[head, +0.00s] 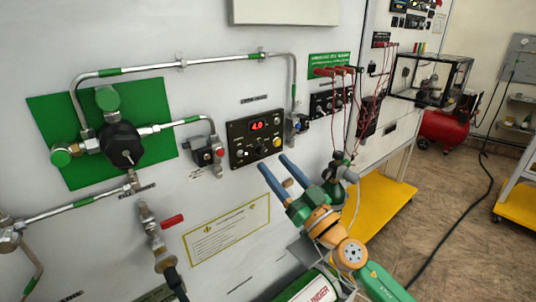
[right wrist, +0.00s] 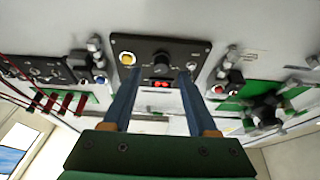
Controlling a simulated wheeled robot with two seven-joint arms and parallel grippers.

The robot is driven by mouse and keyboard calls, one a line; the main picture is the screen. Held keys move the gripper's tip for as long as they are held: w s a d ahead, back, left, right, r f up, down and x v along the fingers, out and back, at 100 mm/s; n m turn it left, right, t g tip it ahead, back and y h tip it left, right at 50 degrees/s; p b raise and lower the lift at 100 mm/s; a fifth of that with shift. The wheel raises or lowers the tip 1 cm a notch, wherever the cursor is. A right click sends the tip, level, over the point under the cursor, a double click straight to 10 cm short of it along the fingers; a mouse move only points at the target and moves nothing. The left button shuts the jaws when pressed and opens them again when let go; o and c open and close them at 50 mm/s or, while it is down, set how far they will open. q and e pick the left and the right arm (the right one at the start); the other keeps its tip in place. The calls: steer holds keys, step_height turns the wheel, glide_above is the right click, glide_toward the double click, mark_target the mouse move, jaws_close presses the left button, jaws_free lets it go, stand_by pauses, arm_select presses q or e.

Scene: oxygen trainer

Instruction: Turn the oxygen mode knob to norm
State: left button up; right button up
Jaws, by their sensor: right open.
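A black control panel (head: 236,131) with a red lit display (head: 257,126) is on the grey wall. A round black knob (right wrist: 162,58) on this panel shows in the right wrist view, between a yellow button (right wrist: 127,58) and a smaller control (right wrist: 192,66). The labels are too small to read, so I cannot tell the knob's setting. My right gripper (head: 273,161) is open and empty, its blue fingers just below and in front of the panel. In the right wrist view the fingers (right wrist: 160,82) point at the panel, either side of the display. No contact with the knob shows.
Pipes and a green plate (head: 60,125) with a black regulator (head: 122,145) are left of the panel. A red-handled valve (head: 172,220) is lower left. Another black panel (head: 320,104) with red leads is to the right. A yellow-shelved cart (head: 385,205) stands beyond.

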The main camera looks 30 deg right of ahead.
mark_target(264, 154)
steer(key=x, duration=0.3)
steer(key=shift+w+p, duration=0.2)
steer(key=shift+p, duration=0.15)
steer(key=shift+w+a, duration=0.1)
steer(key=shift+a, duration=0.1)
arm_select(q)
steer(key=shift+r, duration=0.65)
arm_select(e)
steer(key=shift+d+f, duration=0.1)
steer(key=shift+d, duration=0.1)
steer(key=c, duration=0.6)
steer(key=shift+a, duration=0.1)
jaws_close()
